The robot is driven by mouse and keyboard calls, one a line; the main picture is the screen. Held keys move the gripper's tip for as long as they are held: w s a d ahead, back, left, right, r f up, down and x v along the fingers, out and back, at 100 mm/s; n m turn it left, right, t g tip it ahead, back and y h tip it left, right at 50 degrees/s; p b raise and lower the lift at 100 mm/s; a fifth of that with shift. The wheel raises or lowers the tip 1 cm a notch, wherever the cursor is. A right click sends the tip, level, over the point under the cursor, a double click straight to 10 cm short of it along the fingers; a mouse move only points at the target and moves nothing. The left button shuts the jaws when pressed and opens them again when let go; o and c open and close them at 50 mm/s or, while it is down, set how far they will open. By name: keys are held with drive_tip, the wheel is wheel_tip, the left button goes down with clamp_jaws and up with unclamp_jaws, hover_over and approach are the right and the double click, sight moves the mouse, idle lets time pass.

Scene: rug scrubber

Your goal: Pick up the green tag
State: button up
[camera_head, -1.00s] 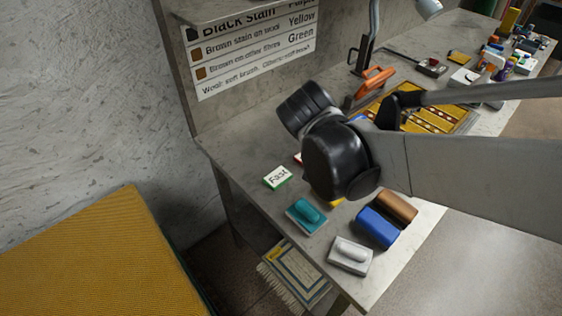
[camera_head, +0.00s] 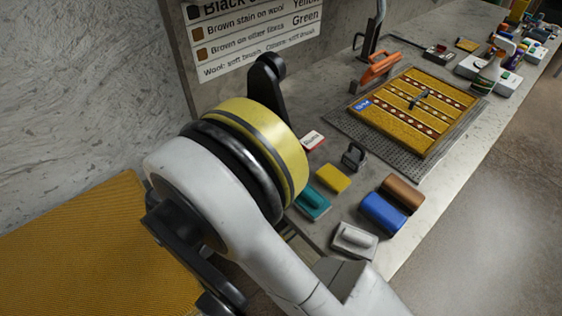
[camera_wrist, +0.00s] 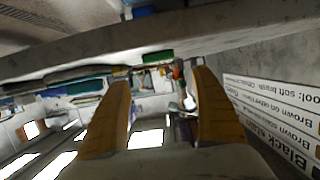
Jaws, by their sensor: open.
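The green tag is hidden behind my arm in the head view. In the wrist view, which is roughly upside down, a small green block (camera_wrist: 158,57), apparently the tag seen edge-on, sits at the grey bench surface. My gripper (camera_wrist: 160,77) is open, with one orange-brown finger on each side of the picture. The green block shows beyond the fingertips, between them and a little above in the picture. Nothing shows held between the fingers. In the head view I cannot make out the fingers.
On the bench (camera_head: 440,190) lie a red-edged white card (camera_head: 312,140), a yellow block (camera_head: 333,178), a teal brush (camera_head: 313,203), a white brush (camera_head: 354,240), and blue (camera_head: 383,213) and brown (camera_head: 402,192) rolls. A patterned rug (camera_head: 405,108) lies further back. The wall sign (camera_head: 260,40) is close by.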

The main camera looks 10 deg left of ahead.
drive_tip(key=b+x, duration=0.1)
drive_tip(key=x, duration=0.2)
drive_tip(key=shift+w+d+f, duration=0.2)
drive_tip(key=shift+w, duration=0.05)
drive_tip(key=b+x, duration=0.1)
drive_tip(key=x, duration=0.1)
drive_tip(key=b+x, duration=0.1)
drive_tip(key=x, duration=0.1)
drive_tip(key=shift+w+f, duration=0.1)
drive_tip(key=shift+f, duration=0.25)
drive_tip(key=shift+w+d, duration=0.15)
drive_tip(key=shift+w, duration=0.05)
drive_tip(key=shift+r, duration=0.1)
drive_tip(key=c, duration=1.1)
